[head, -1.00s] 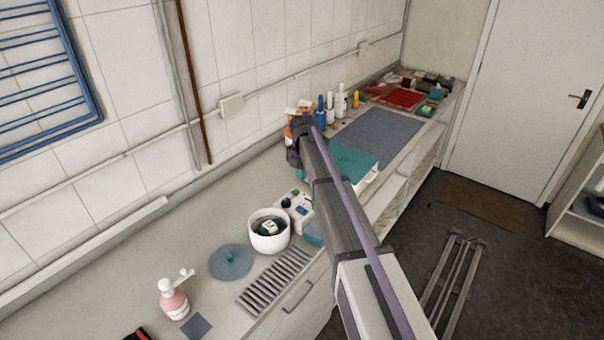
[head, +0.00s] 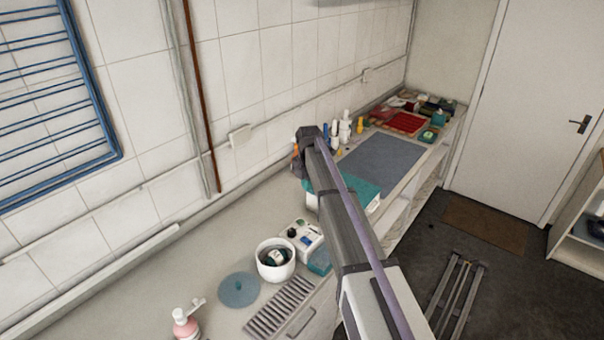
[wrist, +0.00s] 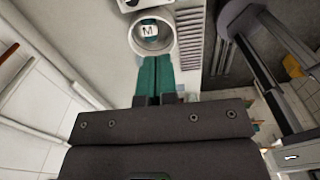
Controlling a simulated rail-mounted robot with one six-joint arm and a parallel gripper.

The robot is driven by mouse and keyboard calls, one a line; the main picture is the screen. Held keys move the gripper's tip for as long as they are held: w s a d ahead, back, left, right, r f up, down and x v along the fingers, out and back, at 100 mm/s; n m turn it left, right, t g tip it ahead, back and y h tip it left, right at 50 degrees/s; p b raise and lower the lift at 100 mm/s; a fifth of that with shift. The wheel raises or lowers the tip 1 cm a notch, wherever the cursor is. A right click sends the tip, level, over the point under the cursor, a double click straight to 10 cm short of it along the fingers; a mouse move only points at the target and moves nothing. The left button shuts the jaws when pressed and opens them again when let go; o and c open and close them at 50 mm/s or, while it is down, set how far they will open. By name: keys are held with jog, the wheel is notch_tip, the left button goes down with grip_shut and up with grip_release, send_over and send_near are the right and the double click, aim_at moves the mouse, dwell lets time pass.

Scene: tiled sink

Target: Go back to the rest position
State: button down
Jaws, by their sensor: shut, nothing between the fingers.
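My gripper (wrist: 155,62) shows in the wrist view as two teal fingers pressed together, shut and empty. In the head view my arm reaches forward above the counter, and its end hides the fingers. In the wrist view the fingers point towards a white round pot (wrist: 151,48), which has an item marked "M" inside. I cannot tell the gap between them. The pot also stands on the counter in the head view (head: 275,271), nearer than the arm's end.
A blue-grey disc lid (head: 238,291), a ridged grey rack (head: 278,308) and a pump bottle (head: 185,325) lie near the pot. A teal-topped box (head: 357,189) and several bottles (head: 345,128) are beyond. A blue wire rack (head: 60,110) hangs on the tiled wall.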

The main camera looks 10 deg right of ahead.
jog(key=s+f+m+b, duration=0.7)
jog(key=s+m, duration=0.2)
jog(key=s, duration=0.3)
jog(key=s+f+m+b, duration=0.8)
jog(key=s, duration=0.3)
jog(key=s+f+m+b, duration=0.7)
jog(key=s+m, duration=0.2)
jog(key=s, duration=0.3)
notch_tip(320, 180, up, 11)
jog(key=n+t+y+p, duration=0.1)
jog(key=n+p, duration=1)
jog(key=n, duration=0.9)
send_over(303, 238)
jog(key=s+d, duration=0.2)
jog(key=n, duration=0.6)
jog(key=f+b, duration=0.4)
jog(key=b, duration=0.1)
jog(key=w+a+f+b, duration=0.1)
jog(key=f+b, duration=0.3)
jog(key=f, duration=0.1)
jog(key=f+b, duration=0.5)
jog(key=shift+w+a+f+b, duration=0.25)
jog(key=shift+w+a+b, duration=0.05)
jog(key=shift+w, duration=0.1)
jog(key=shift+r, duration=0.1)
